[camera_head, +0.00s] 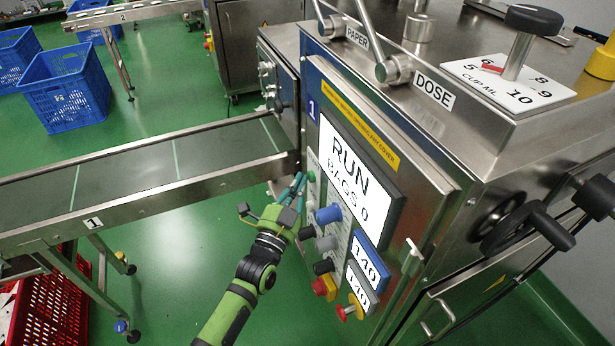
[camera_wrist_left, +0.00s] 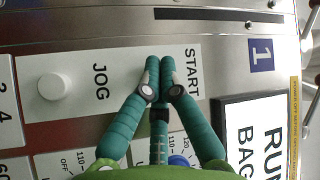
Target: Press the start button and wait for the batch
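The control panel on the steel packer has a display (camera_head: 350,172) reading "RUN" and "BAGS 0". A small green start button (camera_head: 311,176) shows at the panel's left edge. My left gripper (camera_head: 300,180) is at that button, its teal fingers pointing up at the panel. In the left wrist view, the fingers (camera_wrist_left: 160,66) are closed together at the tips, with nothing between them, beside the "START" label (camera_wrist_left: 191,72). The tips hide the button there, so contact is not certain. My right gripper is not in view.
A white JOG button (camera_wrist_left: 53,86) is beside the start area. Below the display are a blue knob (camera_head: 328,214), other knobs and a red-yellow stop button (camera_head: 324,287). A conveyor (camera_head: 150,200) runs to the left. Blue crates (camera_head: 65,85) and a red crate (camera_head: 50,310) stand on the floor.

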